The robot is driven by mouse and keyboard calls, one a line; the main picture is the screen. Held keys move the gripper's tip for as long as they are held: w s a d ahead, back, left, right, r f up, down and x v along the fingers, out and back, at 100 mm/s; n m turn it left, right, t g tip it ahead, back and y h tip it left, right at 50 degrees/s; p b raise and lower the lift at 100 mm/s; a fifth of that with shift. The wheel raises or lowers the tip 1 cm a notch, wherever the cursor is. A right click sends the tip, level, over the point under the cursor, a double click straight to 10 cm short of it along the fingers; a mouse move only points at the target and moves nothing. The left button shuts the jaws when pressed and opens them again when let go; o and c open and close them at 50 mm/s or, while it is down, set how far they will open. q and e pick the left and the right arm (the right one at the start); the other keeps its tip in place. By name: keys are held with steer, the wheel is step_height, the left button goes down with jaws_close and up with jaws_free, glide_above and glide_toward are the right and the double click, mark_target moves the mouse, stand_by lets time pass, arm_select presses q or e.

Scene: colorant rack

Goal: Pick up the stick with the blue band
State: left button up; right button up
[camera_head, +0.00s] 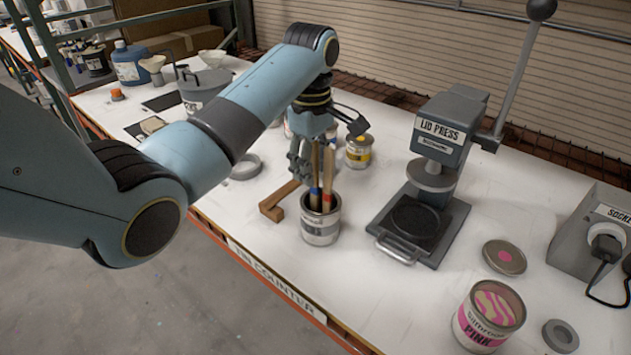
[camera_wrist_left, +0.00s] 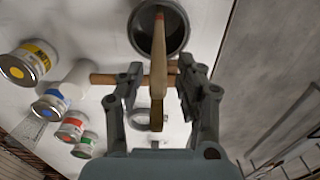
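The stick with the blue band (camera_head: 315,191) stands in an open metal can (camera_head: 320,232) beside another wooden stick (camera_head: 328,180). My left gripper (camera_head: 302,168) is above the can, next to the upper part of the sticks. In the left wrist view its two fingers (camera_wrist_left: 160,80) are apart, with a wooden stick (camera_wrist_left: 159,60) passing between them and gaps on both sides. That stick has a reddish mark near the can (camera_wrist_left: 178,45); no blue band is clear there. My right gripper is not in view.
A wooden bracket (camera_head: 272,208) lies left of the can. A yellow-labelled tin (camera_head: 358,152) stands behind it, and the lid press (camera_head: 440,150) to the right. A pink tin (camera_head: 488,318) is at the front right. The counter edge is close in front.

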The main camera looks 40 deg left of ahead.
arm_select(q)
steer(key=shift+w+f, duration=0.2)
steer(key=shift+f, duration=0.5)
steer(key=shift+s+r, duration=0.1)
steer(key=shift+s, duration=0.05)
steer(key=shift+c, duration=1)
steer(key=shift+a, duration=0.15)
jaws_close()
